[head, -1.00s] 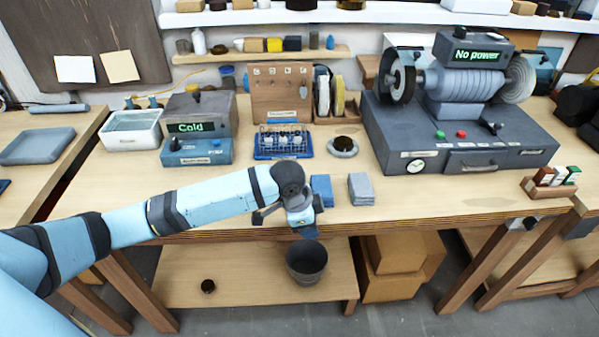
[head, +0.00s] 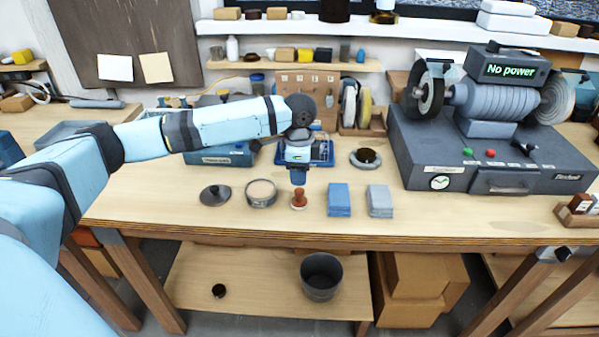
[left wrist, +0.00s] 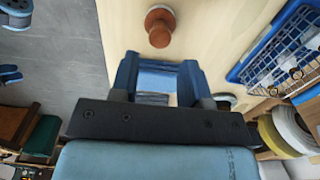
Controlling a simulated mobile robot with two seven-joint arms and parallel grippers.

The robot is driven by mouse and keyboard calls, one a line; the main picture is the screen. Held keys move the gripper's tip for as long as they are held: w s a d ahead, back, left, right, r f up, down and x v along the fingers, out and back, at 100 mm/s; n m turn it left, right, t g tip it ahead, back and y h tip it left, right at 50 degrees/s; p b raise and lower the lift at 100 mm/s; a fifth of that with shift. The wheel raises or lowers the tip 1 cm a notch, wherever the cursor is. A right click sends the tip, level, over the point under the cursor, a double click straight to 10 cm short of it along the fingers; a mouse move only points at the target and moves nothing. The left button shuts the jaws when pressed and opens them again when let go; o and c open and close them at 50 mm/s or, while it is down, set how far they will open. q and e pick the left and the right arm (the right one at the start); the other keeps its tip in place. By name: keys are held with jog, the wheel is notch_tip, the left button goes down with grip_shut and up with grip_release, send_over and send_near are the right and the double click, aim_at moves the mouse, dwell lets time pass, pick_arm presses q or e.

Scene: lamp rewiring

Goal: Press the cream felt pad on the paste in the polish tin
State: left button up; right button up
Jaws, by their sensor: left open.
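The polish tin (head: 261,193) stands open on the front of the bench, with pale brownish paste inside. To its right stands the felt pad's red-brown wooden handle (head: 299,197), upright on the bench and apart from the tin. Only a thin pale rim of the pad shows at its base; its felt face is hidden. The handle also shows in the left wrist view (left wrist: 159,27), just beyond the fingertips. My left gripper (head: 298,179) points down just above and behind the handle in the head view. Its blue fingers (left wrist: 159,70) are apart and empty. My right gripper is not in view.
A dark lid (head: 215,195) lies left of the tin. Blue (head: 339,200) and grey-blue (head: 380,201) folded cloths lie to the right. A wire rack in a blue tray (head: 320,152) stands close behind my gripper. The grinder (head: 485,150) fills the back right.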

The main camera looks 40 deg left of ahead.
aim_at(299, 190)
pick_arm(q)
notch_tip(299, 190, down, 3)
jog(key=b, duration=0.3)
jog(key=shift+f, duration=0.2)
jog(key=shift+f+b, duration=0.3)
jog(key=shift+b, duration=0.25)
jog(key=shift+f+p, duration=0.4)
jog(key=shift+f, duration=0.7)
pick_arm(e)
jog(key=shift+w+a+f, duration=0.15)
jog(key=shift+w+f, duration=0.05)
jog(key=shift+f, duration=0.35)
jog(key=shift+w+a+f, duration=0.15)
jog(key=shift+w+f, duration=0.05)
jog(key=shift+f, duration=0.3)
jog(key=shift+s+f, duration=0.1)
